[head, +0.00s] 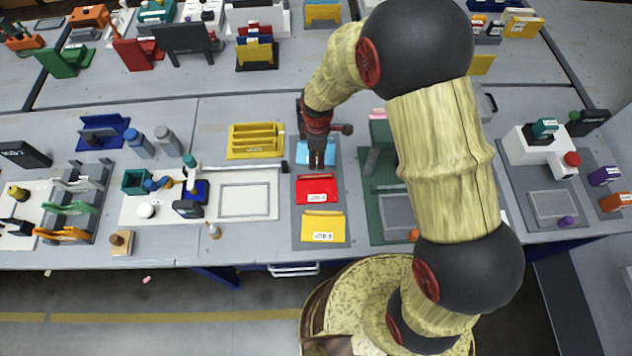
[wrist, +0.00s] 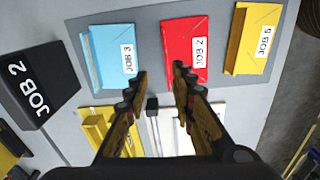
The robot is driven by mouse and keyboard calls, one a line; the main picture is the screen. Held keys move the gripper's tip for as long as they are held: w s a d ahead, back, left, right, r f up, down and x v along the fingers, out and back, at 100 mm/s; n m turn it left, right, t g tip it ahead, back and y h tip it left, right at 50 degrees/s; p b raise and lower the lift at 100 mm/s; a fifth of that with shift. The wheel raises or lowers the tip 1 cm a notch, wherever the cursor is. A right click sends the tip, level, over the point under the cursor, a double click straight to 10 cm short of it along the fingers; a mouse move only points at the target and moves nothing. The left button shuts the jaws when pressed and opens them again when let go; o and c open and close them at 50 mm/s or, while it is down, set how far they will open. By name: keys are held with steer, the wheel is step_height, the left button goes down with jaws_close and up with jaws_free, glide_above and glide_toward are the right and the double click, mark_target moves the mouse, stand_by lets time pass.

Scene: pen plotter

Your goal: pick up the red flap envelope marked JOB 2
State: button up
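The red flap envelope (head: 314,184) lies flat on a grey mat between a light blue and a yellow envelope. In the wrist view the red envelope (wrist: 173,54) has a white label reading JOB 2. My gripper (wrist: 160,70) is open and empty there, its fingertips apart, near the gap between the blue and red envelopes. The right fingertip overlaps the red envelope's lower edge in the picture. In the head view my gripper (head: 317,164) points down over the blue envelope (head: 303,153) and partly hides it.
The yellow envelope (head: 310,220) lies nearest the table's front edge. A black block marked JOB 2 (wrist: 38,95) shows in the wrist view. A yellow rack (head: 257,153) and a white plotter bed (head: 262,176) stand left of the mat; a green machine (head: 374,218) stands right.

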steer(key=n, duration=0.1)
glide_above(315, 179)
step_height(315, 179, down, 4)
steer(key=shift+w+f, duration=0.1)
steer(key=shift+f, duration=0.05)
steer(key=shift+a+f+b, duration=0.1)
steer(key=shift+f+b, duration=0.2)
steer(key=shift+f, duration=2.7)
steer(key=shift+c, duration=0.3)
jaws_close()
